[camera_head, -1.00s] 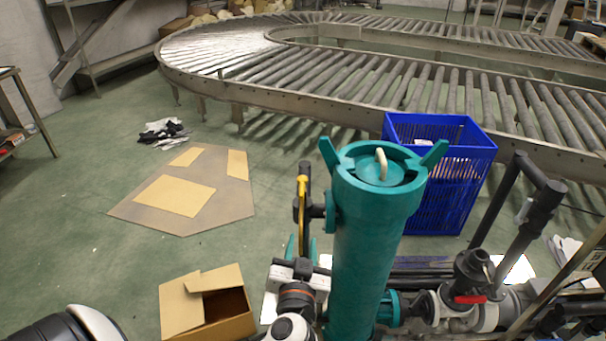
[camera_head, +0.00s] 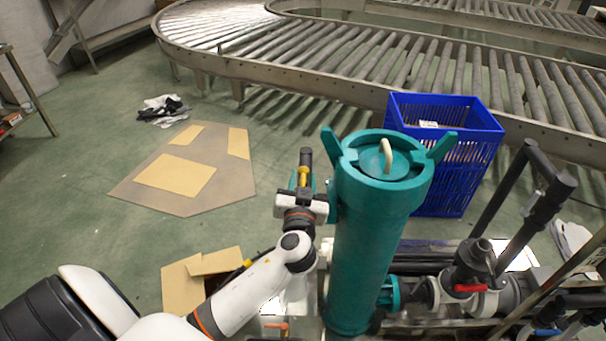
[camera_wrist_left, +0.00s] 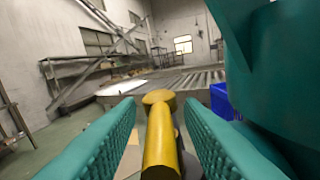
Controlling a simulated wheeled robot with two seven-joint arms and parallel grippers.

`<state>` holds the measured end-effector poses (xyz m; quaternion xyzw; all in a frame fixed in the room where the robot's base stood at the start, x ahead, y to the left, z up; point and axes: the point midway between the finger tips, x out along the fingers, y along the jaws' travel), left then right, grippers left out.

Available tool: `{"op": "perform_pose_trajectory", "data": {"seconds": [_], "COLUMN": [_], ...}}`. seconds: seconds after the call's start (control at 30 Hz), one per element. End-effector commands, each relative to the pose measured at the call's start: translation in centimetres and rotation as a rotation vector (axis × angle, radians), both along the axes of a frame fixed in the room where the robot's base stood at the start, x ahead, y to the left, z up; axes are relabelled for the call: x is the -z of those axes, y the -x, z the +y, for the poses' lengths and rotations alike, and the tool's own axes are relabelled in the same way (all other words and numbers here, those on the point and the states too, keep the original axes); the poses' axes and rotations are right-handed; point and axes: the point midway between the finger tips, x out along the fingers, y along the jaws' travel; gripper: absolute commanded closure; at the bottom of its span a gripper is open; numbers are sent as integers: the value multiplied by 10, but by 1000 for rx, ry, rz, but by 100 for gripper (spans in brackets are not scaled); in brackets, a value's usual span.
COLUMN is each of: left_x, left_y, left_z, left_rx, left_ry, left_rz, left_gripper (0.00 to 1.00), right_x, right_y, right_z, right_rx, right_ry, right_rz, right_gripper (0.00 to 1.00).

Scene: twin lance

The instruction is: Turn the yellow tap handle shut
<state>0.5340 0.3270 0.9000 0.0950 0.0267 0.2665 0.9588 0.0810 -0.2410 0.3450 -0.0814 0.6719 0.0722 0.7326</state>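The yellow tap handle (camera_head: 303,174) is beside the tall teal cylinder (camera_head: 365,245), on its left, in the head view. My left gripper (camera_head: 304,182) is at the handle, its teal fingers partly hidden by its own wrist. In the left wrist view the yellow handle (camera_wrist_left: 160,148) lies lengthwise between the two fingers of the left gripper (camera_wrist_left: 160,106). The fingers are apart, with a gap on each side of the handle. The teal cylinder also fills the right side there (camera_wrist_left: 285,75). My right gripper is not in view.
A blue crate (camera_head: 485,150) stands behind the cylinder at right. Black pipes and a red-handled valve (camera_head: 470,288) are at lower right. An open cardboard box (camera_head: 185,285) is partly behind my left arm. A roller conveyor (camera_head: 330,85) curves behind. Floor at left holds flat cardboard (camera_head: 225,190).

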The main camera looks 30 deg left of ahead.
Motion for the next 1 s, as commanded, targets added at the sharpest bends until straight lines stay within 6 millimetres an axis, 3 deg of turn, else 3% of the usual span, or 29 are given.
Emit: {"op": "perform_pose_trajectory", "data": {"seconds": [0.43,0.67,1.0], "left_x": [0,0,0], "left_y": [-11,-11,-10], "left_z": [7,7,8], "left_rx": [0,-1,42], "left_ry": [1,1,-1], "left_rz": [-1,0,1], "left_gripper": [66,100,100], "right_x": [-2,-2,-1], "right_y": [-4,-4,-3], "right_z": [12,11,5], "right_rx": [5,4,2], "right_ry": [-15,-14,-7], "right_rz": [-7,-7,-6], "right_gripper": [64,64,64]}}
